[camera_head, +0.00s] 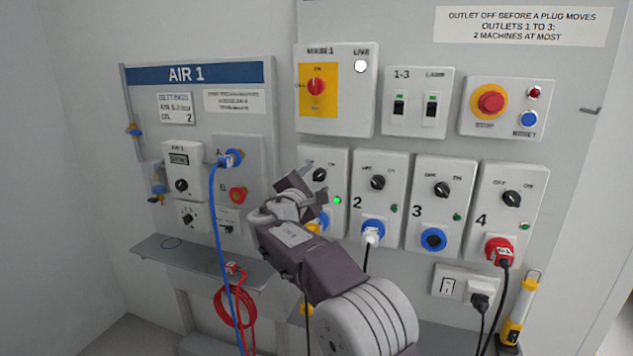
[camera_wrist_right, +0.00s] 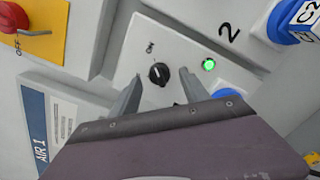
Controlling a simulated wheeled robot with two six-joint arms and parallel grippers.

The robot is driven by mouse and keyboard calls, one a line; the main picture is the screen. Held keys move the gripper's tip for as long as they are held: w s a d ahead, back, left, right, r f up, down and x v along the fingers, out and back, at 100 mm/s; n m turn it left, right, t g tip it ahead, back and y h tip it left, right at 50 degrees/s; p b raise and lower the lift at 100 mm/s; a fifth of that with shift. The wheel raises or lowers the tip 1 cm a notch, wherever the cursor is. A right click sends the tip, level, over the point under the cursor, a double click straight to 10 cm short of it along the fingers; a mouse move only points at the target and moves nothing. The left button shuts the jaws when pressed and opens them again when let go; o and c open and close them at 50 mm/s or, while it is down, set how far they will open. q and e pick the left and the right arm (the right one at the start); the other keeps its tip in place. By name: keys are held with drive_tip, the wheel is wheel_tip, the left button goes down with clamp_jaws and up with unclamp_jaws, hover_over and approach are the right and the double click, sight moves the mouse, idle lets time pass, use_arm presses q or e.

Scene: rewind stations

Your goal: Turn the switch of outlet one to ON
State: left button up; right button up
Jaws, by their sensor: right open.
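Outlet one is the leftmost box (camera_head: 338,163) in the outlet row, partly hidden by my right arm. Its black rotary switch (camera_head: 320,174) sits near the top, and its green lamp (camera_head: 337,200) is lit. My right gripper (camera_head: 314,192) is open in front of this box. In the right wrist view the switch (camera_wrist_right: 159,73) shows just beyond and between the two separated fingertips (camera_wrist_right: 160,88), with no clear contact. The lit lamp (camera_wrist_right: 209,65) is beside it. The pointer's exact direction is too small to tell. My left gripper is out of view.
Outlets 2 (camera_head: 381,157), 3 (camera_head: 442,166) and 4 (camera_head: 512,175) stand to the right, with plugs in 2 and 4. The main switch box (camera_head: 347,110) is above. The AIR 1 panel (camera_head: 260,150), with a blue hose (camera_head: 212,200), is at left.

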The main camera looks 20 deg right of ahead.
drive_tip(key=v, duration=0.7)
drive_tip(key=shift+s, duration=0.1)
drive_tip(key=s+d+f+m+g+y, duration=0.1)
drive_tip(key=s+d+f+m+g, duration=0.2)
drive_tip(key=f, duration=0.5)
drive_tip(key=s+d+f+m+g+y, duration=0.1)
drive_tip(key=s+f+g+y, duration=0.15)
drive_tip(key=s+f, duration=0.4)
drive_tip(key=s+d+f+m+g+y, duration=0.1)
drive_tip(key=s+d+f+m+g, duration=0.15)
drive_tip(key=f, duration=0.75)
drive_tip(key=s+a+f+m+g+y, duration=0.25)
drive_tip(key=s+f+m, duration=0.4)
drive_tip(key=s, duration=0.35)
drive_tip(key=s+a+f+m+g+y, duration=0.1)
drive_tip(key=s+f+m+g+y, duration=0.2)
drive_tip(key=s+f+m, duration=0.5)
wheel_tip(320, 180, up, 23)
drive_tip(key=s+n+p, duration=0.2)
drive_tip(key=p, duration=2)
drive_tip(key=shift+s, duration=0.35)
